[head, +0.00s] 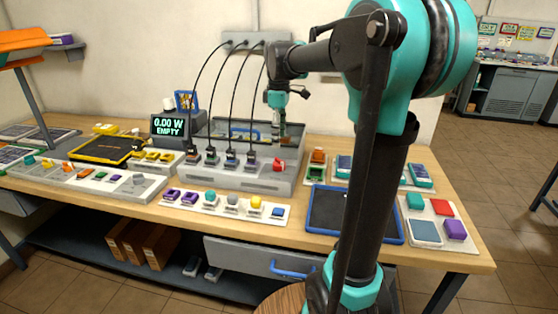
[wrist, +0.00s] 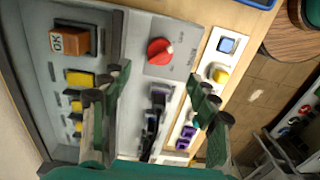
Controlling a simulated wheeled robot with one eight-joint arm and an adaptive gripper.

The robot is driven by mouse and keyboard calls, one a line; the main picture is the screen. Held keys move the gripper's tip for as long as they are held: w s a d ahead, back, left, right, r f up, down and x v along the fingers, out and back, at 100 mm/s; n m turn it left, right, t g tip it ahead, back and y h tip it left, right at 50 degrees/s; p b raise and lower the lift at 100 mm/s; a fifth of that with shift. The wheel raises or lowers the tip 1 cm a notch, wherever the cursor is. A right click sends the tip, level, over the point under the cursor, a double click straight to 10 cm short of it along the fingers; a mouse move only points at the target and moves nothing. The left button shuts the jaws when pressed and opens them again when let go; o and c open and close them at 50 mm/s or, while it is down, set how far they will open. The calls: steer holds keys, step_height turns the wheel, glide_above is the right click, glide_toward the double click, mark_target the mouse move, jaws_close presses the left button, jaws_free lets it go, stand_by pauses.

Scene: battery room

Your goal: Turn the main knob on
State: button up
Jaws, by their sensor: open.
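The main knob is a round red knob (wrist: 160,51) on a light square plate of the grey console, with small lettering beside it too blurred to read. In the head view the red knob (head: 278,165) is at the right end of the console (head: 226,179). My gripper (wrist: 163,84) is open and empty, its two fingers spread. In the wrist view the knob lies beyond the fingertips, between their lines and nearer the left finger. In the head view my gripper (head: 279,130) hangs above and behind the knob, apart from it. The knob's pointer direction cannot be told.
Black cables plug into the console left of the knob, with plugs (head: 231,158) standing up. A display (head: 171,127) reads 0.00 W EMPTY. A tray of coloured pieces (head: 225,207) lies in front, a blue-rimmed dark tray (head: 326,211) to the right.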

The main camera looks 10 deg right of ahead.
mark_target(279, 160)
step_height(279, 160, down, 10)
steer(key=shift+r, duration=0.25)
steer(key=c, duration=1.2)
